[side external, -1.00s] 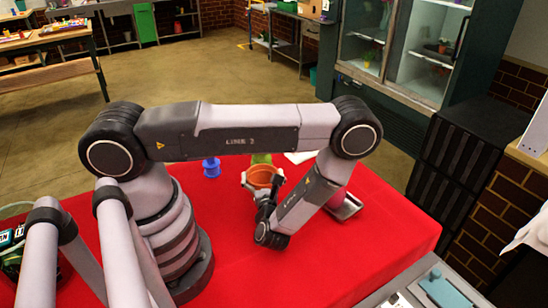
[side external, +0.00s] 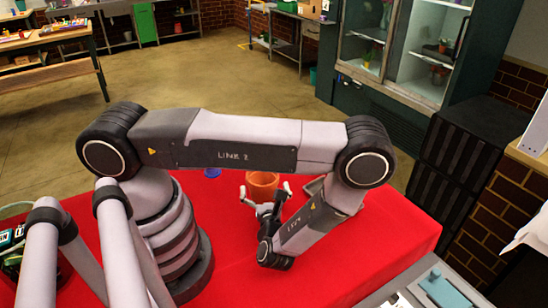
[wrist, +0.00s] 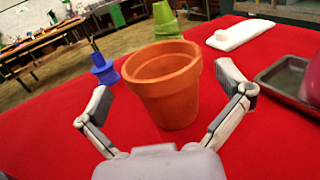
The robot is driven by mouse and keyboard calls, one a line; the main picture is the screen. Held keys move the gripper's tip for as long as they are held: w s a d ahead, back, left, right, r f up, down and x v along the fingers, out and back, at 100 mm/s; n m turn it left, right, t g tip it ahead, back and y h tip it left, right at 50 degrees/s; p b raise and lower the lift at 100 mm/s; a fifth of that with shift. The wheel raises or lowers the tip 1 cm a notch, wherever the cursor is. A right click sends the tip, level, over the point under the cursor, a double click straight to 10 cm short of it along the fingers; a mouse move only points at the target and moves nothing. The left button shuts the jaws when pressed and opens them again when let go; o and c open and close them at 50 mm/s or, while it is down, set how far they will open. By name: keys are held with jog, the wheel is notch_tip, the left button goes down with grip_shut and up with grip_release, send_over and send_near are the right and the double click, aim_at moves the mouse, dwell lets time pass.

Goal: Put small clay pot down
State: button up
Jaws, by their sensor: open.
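The small clay pot (side external: 263,184) is orange terracotta and stands upright on the red-covered table. In the wrist view the pot (wrist: 165,88) sits just ahead of my gripper, with its open mouth facing up. My gripper (side external: 264,191) is open, with its fingers spread wide. In the wrist view my gripper (wrist: 168,95) has one finger to each side of the pot, with gaps visible between the fingers and the pot. In the side view my arm hides part of the table behind the pot.
A blue spool-like holder (wrist: 103,70) stands left of the pot. Green stacked pots (wrist: 167,20) stand behind it. A white flat object (wrist: 240,34) lies behind right, and a grey metal tray (wrist: 285,82) lies to the right. The red table (side external: 330,255) is clear in front.

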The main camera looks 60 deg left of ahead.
jog(key=v, duration=0.7)
jog(key=shift+w, duration=0.1)
jog(key=shift+d+r, duration=0.2)
jog(key=shift+r, duration=0.1)
notch_tip(320, 180, up, 19)
jog(key=a+n+g+h, duration=0.2)
jog(key=n+g+h, duration=0.7)
jog(key=n, duration=0.5)
jog(key=s+r+n+t+h, duration=0.3)
jog(key=s+r+n+t, duration=0.1)
jog(key=r, duration=0.3)
jog(key=s+r+n+t+h, duration=0.3)
jog(key=s+r+n+h, duration=0.1)
jog(key=r, duration=0.4)
jog(key=shift+s+a+t+h, duration=0.3)
jog(key=shift+s+a+t, duration=0.1)
jog(key=shift+s, duration=0.2)
